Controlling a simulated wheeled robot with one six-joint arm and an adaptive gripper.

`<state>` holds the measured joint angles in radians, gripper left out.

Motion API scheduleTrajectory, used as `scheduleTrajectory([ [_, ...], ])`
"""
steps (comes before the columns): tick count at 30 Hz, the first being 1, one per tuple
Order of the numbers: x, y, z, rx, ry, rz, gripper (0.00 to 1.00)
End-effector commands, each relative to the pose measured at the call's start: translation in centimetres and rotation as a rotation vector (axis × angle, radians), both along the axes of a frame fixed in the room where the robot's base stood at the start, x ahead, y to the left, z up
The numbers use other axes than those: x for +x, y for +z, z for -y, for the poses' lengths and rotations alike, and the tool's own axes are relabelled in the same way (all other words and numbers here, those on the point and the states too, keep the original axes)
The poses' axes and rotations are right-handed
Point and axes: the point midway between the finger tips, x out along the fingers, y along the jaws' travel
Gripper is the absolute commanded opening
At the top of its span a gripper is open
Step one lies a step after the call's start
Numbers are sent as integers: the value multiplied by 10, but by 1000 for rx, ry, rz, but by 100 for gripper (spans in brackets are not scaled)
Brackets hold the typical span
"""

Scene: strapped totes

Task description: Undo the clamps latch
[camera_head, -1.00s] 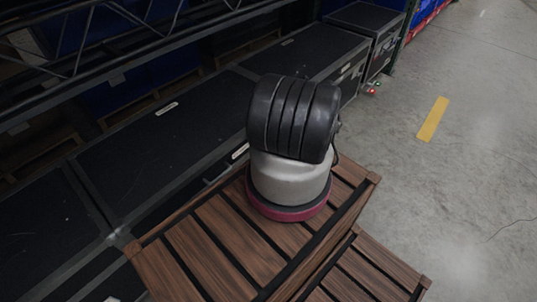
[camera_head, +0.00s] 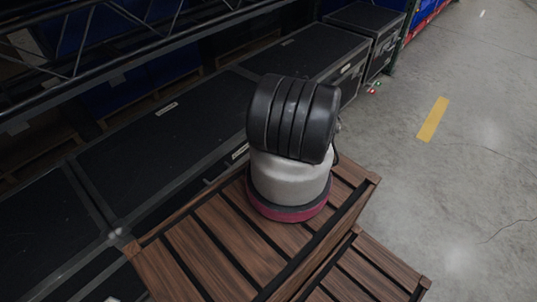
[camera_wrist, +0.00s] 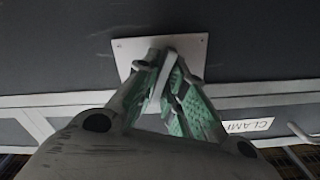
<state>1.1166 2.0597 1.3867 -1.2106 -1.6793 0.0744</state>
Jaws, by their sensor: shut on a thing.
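In the wrist view, my gripper (camera_wrist: 163,72) is closed around a narrow, pale latch handle (camera_wrist: 158,88), with a green-padded finger on each side. The handle stands in front of a white plate (camera_wrist: 192,47) fixed to a dark case face. A white label (camera_wrist: 246,126) reading "CLAM…" sits to the right, its end partly cut by a pale edge. The fingers hide most of the latch and part of the plate. The head view does not show the gripper or this latch clearly.
In the head view, black cases with grey edges (camera_head: 150,150) stand in a row along the shelving. A black truss (camera_head: 75,65) runs at upper left. Concrete floor (camera_head: 470,150) is clear on the right.

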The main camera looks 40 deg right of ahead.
Motion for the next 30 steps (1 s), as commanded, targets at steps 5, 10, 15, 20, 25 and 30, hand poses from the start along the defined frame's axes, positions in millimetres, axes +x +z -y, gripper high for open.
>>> scheduleTrajectory([
  [5, 0, 0, -1, -133, 0, 10, 0],
  [10, 0, 0, -2, -241, 0, 19, 0],
  [15, -1, 0, -2, -317, 1, 24, 0],
  [20, -1, 0, -2, -357, 0, 27, 0],
  [25, -1, -1, -2, -372, 0, 28, 0],
  [30, -1, -1, -2, -373, 1, 27, 0],
])
